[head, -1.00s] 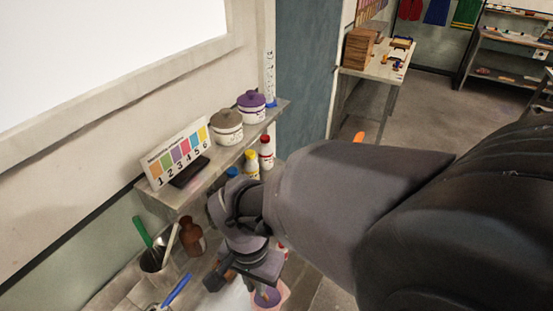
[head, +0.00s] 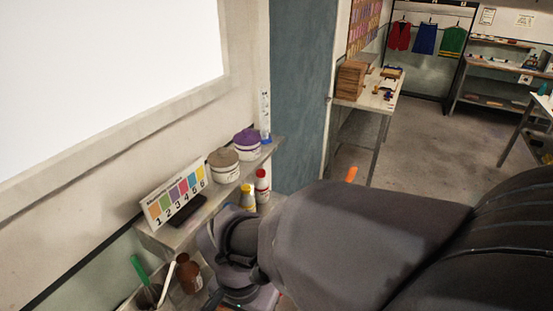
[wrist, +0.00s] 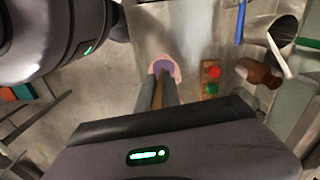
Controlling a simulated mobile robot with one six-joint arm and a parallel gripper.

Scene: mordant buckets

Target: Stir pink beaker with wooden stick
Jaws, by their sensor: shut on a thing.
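The pink beaker (wrist: 175,73) shows in the wrist view beyond my fingertips, with purple contents inside its pink rim. The wooden stick (wrist: 158,94) is held between the two fingers of my gripper (wrist: 158,92), which is shut on it. The stick points toward the beaker, and its far end overlaps the purple contents. How deep it reaches cannot be told. In the head view my wrist is at the bottom edge; my fingers and the stick do not show there.
A metal cup (wrist: 284,32) holding tools, a brown bottle (wrist: 257,72) and a small wooden block with red and green parts (wrist: 211,72) are right of the beaker. A wall shelf (head: 178,235) carries two lidded pots and a numbered colour card (head: 176,197).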

